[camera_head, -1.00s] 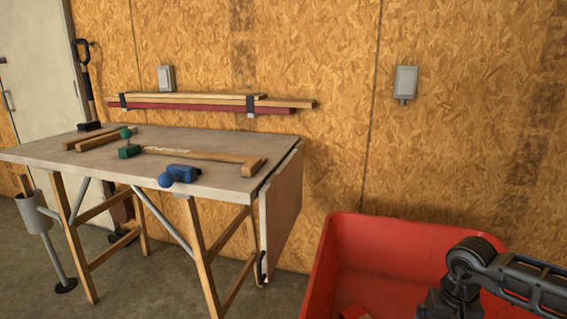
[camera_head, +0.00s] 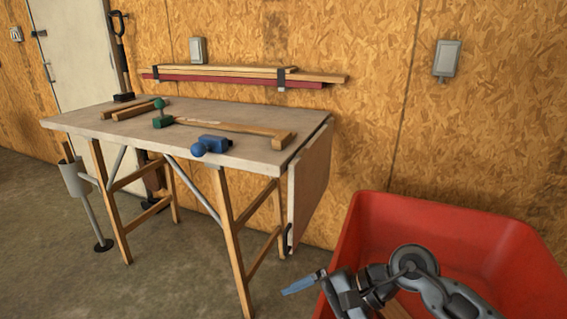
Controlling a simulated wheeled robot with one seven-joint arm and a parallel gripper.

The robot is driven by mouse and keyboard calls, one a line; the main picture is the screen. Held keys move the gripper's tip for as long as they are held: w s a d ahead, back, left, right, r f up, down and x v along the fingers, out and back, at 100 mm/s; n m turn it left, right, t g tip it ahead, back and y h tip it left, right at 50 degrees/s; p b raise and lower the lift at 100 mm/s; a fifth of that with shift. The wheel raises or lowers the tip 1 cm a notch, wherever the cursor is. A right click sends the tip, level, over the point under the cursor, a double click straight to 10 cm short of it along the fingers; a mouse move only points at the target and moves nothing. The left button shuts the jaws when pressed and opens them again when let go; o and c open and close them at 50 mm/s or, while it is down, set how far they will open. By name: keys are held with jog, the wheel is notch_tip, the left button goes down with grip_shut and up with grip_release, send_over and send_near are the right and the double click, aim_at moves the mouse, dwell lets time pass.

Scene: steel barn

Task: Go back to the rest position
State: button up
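My arm reaches in from the lower right, in front of the red bin (camera_head: 480,225). My gripper (camera_head: 300,285) points left, just past the bin's near left edge in the picture, with the floor behind it. A flat light-blue piece shows at its end. It is too small and too edge-on to tell whether this is a finger or how far the fingers are apart. My arm hides part of the bin's inside.
A folding workbench (camera_head: 100,122) stands left, bearing a green-headed mallet (camera_head: 162,121), a blue tool (camera_head: 210,146) and wooden pieces. Wood (camera_head: 392,310) shows in the bin. A stand with a cup (camera_head: 75,178) is at the left. Floor before the bench is clear.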

jog(key=s+a+r+m+t+y, duration=0.2)
jog(key=s+a+r+m+y, duration=0.2)
jog(key=a+r+m+y, duration=0.45)
jog(key=s+a+r+m+t+y, duration=0.25)
jog(key=s+a+r+m, duration=0.2)
jog(key=r, duration=0.65)
jog(key=s+d+m+t+h, duration=0.4)
jog(key=m+t, duration=0.5)
jog(key=m, duration=0.5)
jog(key=s+d+m+t+h, duration=0.2)
jog(key=d+m+t+h, duration=0.25)
jog(key=m+t, duration=0.65)
jog(key=s+d+f+m+g+h, duration=0.5)
jog(key=s+d+f+m+h, duration=0.15)
jog(key=s+d+m, duration=0.55)
jog(key=s+d+f+m+g+h, duration=0.6)
jog(key=s+d+m, duration=0.3)
jog(key=s+m, duration=0.3)
notch_tip(320, 180, down, 10)
jog(key=m+b, duration=0.2)
jog(key=b, duration=0.8)
notch_tip(320, 180, up, 22)
jog(key=p, duration=2.2)
jog(key=shift+w+d+t+h, duration=0.15)
jog(key=shift+w+t+h, duration=0.1)
jog(key=shift+t+h, duration=0.1)
